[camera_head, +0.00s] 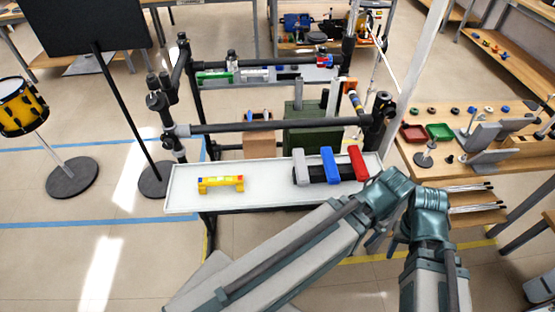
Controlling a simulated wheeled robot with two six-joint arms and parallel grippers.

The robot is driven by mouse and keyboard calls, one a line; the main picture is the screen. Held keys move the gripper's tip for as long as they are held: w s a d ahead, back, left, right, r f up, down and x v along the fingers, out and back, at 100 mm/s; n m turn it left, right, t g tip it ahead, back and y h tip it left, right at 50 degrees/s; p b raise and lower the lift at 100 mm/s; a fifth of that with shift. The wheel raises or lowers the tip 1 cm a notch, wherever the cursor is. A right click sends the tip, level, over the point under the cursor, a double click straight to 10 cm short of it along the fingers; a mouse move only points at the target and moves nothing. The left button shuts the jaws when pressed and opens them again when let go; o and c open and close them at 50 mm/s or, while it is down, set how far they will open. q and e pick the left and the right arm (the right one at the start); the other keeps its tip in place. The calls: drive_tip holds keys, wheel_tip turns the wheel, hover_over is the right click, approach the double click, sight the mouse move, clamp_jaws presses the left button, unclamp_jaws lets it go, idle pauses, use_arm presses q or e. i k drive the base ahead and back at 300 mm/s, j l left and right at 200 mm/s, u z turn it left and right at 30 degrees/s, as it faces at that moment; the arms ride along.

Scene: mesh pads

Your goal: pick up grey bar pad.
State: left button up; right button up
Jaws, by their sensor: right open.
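The grey bar pad (300,167) stands on the white table (268,199), at the left end of a row. A blue bar pad (329,165) and a red bar pad (357,163) stand to its right. A dark holder shows between and behind them. My right gripper (488,146) appears as two light grey fingers, parted and empty, to the right of the white table and well away from the grey pad. Its link to the wrist is hard to make out. My left gripper cannot be made out.
A yellow bar-shaped piece (220,184) lies on the white table's left half. Black rails (270,127) stand behind the table. A wooden bench (412,147) with red and green trays stands at the right. My arm links cover the front right.

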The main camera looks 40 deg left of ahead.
sight(303, 179)
drive_tip(key=u, duration=1)
